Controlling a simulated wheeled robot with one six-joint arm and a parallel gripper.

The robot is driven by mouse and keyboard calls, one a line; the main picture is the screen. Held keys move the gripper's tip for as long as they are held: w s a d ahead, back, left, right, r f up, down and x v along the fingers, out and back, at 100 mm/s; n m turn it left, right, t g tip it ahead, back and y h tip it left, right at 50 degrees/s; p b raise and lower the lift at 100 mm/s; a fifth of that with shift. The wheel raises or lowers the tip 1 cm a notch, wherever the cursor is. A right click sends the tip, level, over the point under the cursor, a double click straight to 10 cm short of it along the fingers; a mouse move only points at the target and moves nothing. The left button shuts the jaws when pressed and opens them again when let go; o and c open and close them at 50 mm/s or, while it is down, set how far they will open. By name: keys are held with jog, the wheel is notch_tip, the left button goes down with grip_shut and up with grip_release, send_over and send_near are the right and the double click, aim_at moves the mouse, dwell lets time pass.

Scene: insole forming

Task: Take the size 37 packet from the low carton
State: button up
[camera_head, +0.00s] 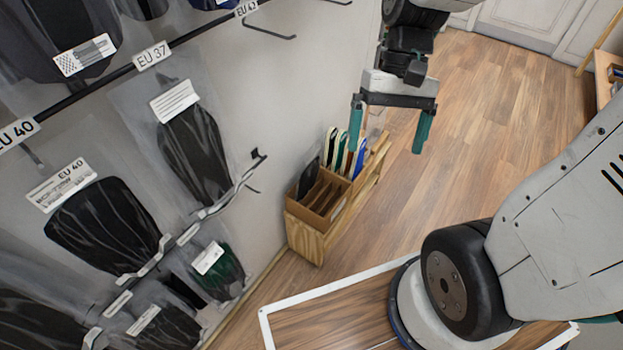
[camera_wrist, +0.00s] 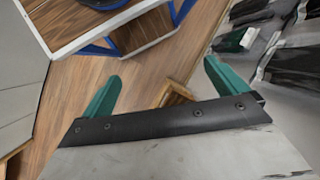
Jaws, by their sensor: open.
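A low open carton (camera_head: 322,203) with dividers sits on a wooden stand by the wall in the head view. Several upright packets stand in it, a dark one (camera_head: 309,177) in front and pale, green and blue-edged ones (camera_head: 340,147) behind. No size can be read on them, so I cannot tell which is size 37. My gripper (camera_head: 388,142) is open and empty, with its green fingers wide apart, appearing above the carton's far end. In the wrist view my gripper (camera_wrist: 161,78) hides most of the wooden stand (camera_wrist: 177,95).
Bagged dark insoles (camera_head: 193,150) hang on wall rails at the left, with tags such as EU 37 (camera_head: 152,55) and EU 40. A wooden shelf (camera_head: 604,75) stands far right. The floor (camera_head: 480,130) between is clear.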

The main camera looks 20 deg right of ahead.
jog(key=w+a+f+m+g+y, duration=0.2)
jog(key=w+a+f+m+y, duration=0.15)
jog(key=w+f+y, duration=0.55)
jog(key=m+t, duration=2)
jog(key=m, duration=0.3)
send_near(313, 179)
jog(key=a, duration=0.1)
jog(key=shift+t+h, duration=0.3)
jog(key=shift+h, duration=0.2)
jog(key=x, duration=0.7)
jog(key=shift+w+r, duration=0.1)
jog(key=shift+w, duration=0.05)
jog(key=shift+w+a, duration=0.25)
jog(key=c, duration=1.1)
